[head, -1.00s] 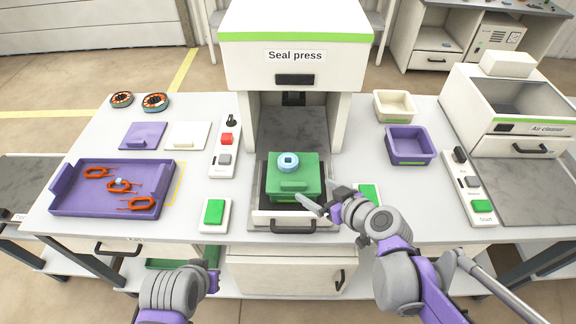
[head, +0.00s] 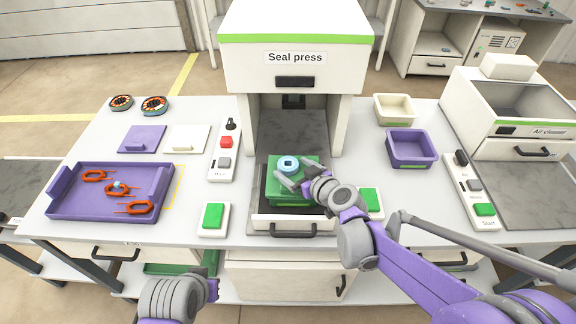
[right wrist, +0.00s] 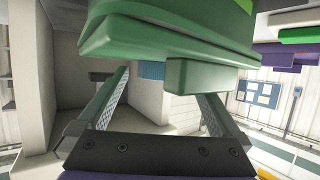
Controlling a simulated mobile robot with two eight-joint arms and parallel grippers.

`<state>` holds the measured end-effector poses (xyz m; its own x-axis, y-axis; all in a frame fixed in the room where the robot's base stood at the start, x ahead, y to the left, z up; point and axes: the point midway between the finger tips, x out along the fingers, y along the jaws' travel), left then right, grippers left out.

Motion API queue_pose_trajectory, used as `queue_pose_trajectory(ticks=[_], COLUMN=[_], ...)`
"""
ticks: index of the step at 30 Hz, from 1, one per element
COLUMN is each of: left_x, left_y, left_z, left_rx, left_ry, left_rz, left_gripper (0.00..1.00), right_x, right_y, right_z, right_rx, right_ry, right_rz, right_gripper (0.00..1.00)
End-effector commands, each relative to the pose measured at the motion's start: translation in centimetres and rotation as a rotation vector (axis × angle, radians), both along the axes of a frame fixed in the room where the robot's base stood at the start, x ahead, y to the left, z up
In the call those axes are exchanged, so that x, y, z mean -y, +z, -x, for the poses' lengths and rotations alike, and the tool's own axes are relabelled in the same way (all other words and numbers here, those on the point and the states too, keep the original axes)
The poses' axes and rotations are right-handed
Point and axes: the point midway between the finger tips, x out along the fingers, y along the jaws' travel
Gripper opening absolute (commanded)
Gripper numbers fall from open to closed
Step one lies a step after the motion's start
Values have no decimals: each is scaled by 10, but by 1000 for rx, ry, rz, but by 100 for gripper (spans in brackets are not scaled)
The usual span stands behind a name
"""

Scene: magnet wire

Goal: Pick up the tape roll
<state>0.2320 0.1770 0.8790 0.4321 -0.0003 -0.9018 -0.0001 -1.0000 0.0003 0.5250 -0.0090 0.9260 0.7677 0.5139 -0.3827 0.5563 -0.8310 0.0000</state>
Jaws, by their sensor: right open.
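The tape roll, a light blue ring (head: 288,163), lies on top of the green block (head: 290,200) in the seal press.
The seal press (head: 296,22) rises behind the block, with its opening above. A purple tray (head: 60,204) with orange coils is at left. Green-button boxes (head: 213,218) flank the block. A purple bin (head: 410,160) and cream bin (head: 394,120) stand at right.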

Motion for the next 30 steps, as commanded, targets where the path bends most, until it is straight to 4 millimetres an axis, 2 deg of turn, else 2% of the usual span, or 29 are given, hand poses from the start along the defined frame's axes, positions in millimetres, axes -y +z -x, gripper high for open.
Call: queue_pose_trajectory(ticks=[3,10,23,24,30], left_x=[0,0,0,0,0], left_y=[0,0,0,0,0], left_z=[0,0,0,0,0], left_rx=[0,0,0,0,0], left_ry=[0,0,0,0,0], left_rz=[0,0,0,0,0], left_gripper=[0,0,0,0,0], right_x=[-4,-4,-4,-4,-4], right_y=[-3,-3,-3,-3,-2], right_z=[-6,-6,-6,-6,-6], right_rx=[0,0,0,0,0], right_ry=[1,0,0,0,0], right_rz=[0,0,0,0,0], right_gripper=[100,98,21,18,18])
